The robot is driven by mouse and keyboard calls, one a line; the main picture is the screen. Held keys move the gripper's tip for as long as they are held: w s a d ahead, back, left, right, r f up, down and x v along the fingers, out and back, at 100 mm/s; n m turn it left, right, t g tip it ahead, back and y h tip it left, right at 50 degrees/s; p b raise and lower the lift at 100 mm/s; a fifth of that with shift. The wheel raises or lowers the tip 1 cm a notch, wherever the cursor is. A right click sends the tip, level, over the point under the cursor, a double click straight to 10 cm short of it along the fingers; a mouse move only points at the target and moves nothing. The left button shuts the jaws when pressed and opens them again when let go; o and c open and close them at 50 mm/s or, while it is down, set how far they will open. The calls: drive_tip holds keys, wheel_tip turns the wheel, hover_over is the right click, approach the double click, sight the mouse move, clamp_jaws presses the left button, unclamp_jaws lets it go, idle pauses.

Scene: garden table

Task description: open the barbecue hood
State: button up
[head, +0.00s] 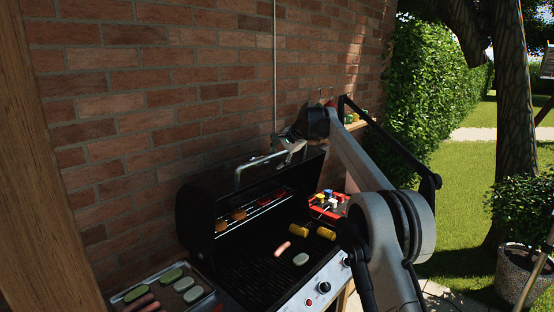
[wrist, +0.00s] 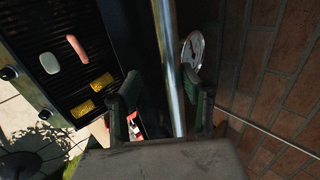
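The barbecue hood (head: 196,212) is dark and stands raised at the back of the grill, near the brick wall, with the cooking grate open to view. Its grey bar handle (head: 252,162) runs along the raised hood's outer side. My gripper (head: 288,144) is at the right part of this handle. In the wrist view the shiny handle (wrist: 168,55) passes between the two green-grey fingers of my gripper (wrist: 163,88), with gaps visible on both sides. The fingers are apart, around the bar. A round gauge (wrist: 193,48) shows on the hood beside the handle.
A food tray (head: 165,293) is at left, a red tray (head: 329,203) at right. The brick wall (head: 150,80) is close behind; a thin cable (head: 274,70) hangs down it.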

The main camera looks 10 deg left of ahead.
drive_tip(key=v, duration=1.2)
drive_tip(key=shift+a, duration=0.1)
drive_tip(key=s+d+f+n+h+b, duration=0.1)
drive_tip(key=s+d+b, duration=0.2)
drive_tip(key=s+d, duration=0.5)
drive_tip(key=s+d+f+n+t+h+b, duration=0.1)
drive_tip(key=s+d+f+h+b, duration=0.15)
drive_tip(key=s, duration=0.85)
drive_tip(key=s+d+f+n+b, duration=0.1)
drive_tip(key=s+d+n+b, duration=0.1)
drive_tip(key=s+d, duration=0.6)
drive_tip(key=s+d+f+n+h+b, duration=0.1)
drive_tip(key=s+d+f+b, duration=0.2)
drive_tip(key=s+f, duration=0.9)
drive_tip(key=s+d+f+n+t+h+b, duration=0.1)
drive_tip(key=s+d+f, duration=0.4)
drive_tip(key=s+f, duration=0.8)
drive_tip(key=s+n+h+b, duration=0.1)
drive_tip(key=s+b, duration=0.1)
drive_tip(key=s, duration=0.4)
drive_tip(key=shift+s, duration=0.15)
